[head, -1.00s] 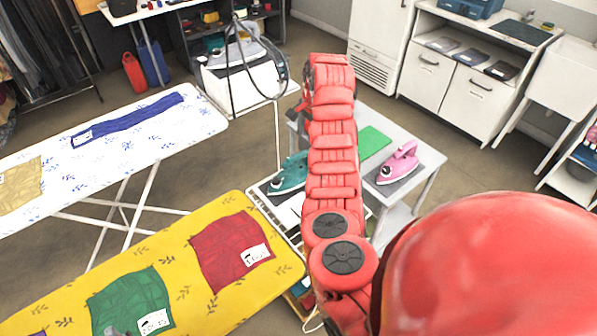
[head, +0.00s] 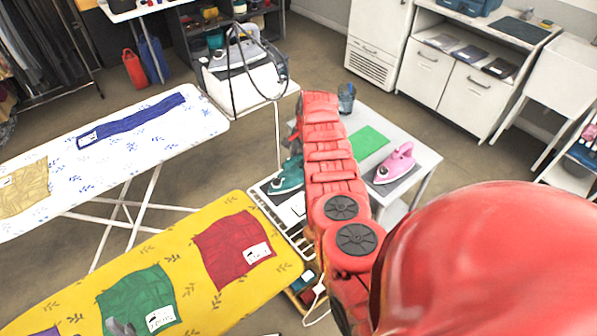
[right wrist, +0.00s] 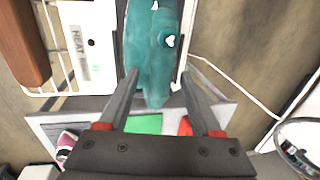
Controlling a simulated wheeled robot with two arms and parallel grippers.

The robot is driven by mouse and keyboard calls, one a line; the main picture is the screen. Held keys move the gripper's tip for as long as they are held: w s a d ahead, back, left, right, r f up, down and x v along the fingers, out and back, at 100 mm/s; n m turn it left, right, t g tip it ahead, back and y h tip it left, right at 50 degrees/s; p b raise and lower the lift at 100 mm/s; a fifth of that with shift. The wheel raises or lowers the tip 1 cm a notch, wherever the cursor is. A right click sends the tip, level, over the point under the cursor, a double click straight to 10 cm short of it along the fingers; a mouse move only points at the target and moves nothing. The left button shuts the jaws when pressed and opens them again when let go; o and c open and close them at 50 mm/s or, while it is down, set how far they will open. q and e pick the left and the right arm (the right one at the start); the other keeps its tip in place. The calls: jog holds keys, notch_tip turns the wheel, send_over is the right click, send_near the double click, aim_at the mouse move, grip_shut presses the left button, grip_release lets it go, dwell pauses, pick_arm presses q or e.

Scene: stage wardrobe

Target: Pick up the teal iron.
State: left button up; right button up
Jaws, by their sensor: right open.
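In the right wrist view the teal iron (right wrist: 150,45) fills the upper middle. My right gripper (right wrist: 160,75) is open, with one finger on each side of the iron's near, narrow end. I cannot tell whether the fingers touch it. In the head view my arm hides most of this gripper.
A pink iron (head: 396,163) and a green mat (head: 368,142) are on the grey table (head: 425,157). The yellow ironing board (head: 200,303) is close at left.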

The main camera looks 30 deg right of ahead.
grip_shut()
dwell(0.4)
dwell(0.4)
